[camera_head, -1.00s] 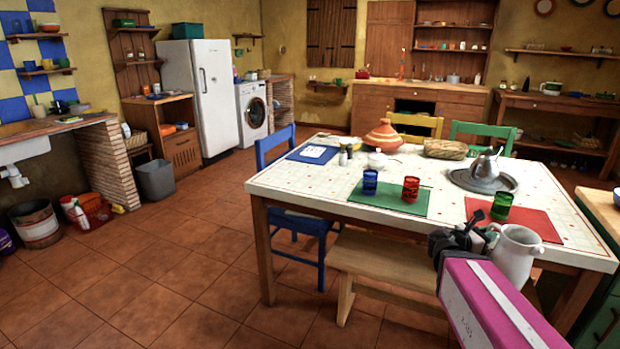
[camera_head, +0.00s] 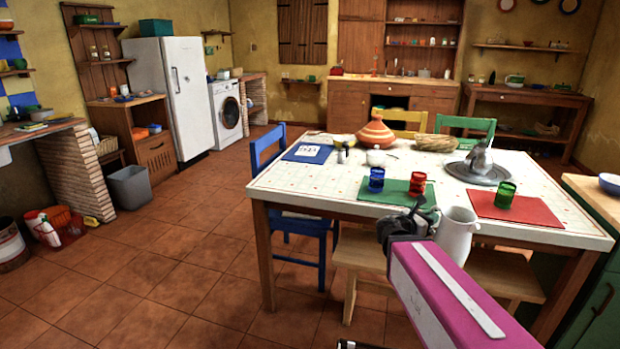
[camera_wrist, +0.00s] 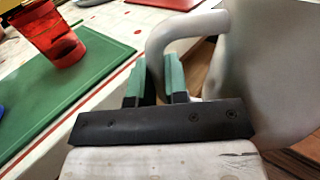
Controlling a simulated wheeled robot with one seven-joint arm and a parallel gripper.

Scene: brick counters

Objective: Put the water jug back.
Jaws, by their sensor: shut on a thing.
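The water jug (camera_head: 457,236) is white and stands upright in the head view, in front of the table's near edge. In the wrist view the jug (camera_wrist: 270,75) fills the right side, with its handle (camera_wrist: 185,32) curving to the left. My gripper (camera_head: 425,212) is shut on the jug's handle; its green-padded fingers (camera_wrist: 157,82) close around the handle's lower part. The table (camera_head: 290,190) has a white patterned top. The jug's base is partly hidden behind my pink arm.
On the table are a green mat (camera_head: 372,196) with a blue glass (camera_head: 376,179) and a red glass (camera_head: 417,184), and a red mat (camera_head: 540,208) with a green glass (camera_head: 505,195). A wooden bench (camera_head: 362,251) and a blue chair (camera_head: 265,150) stand close by. Floor at left is open.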

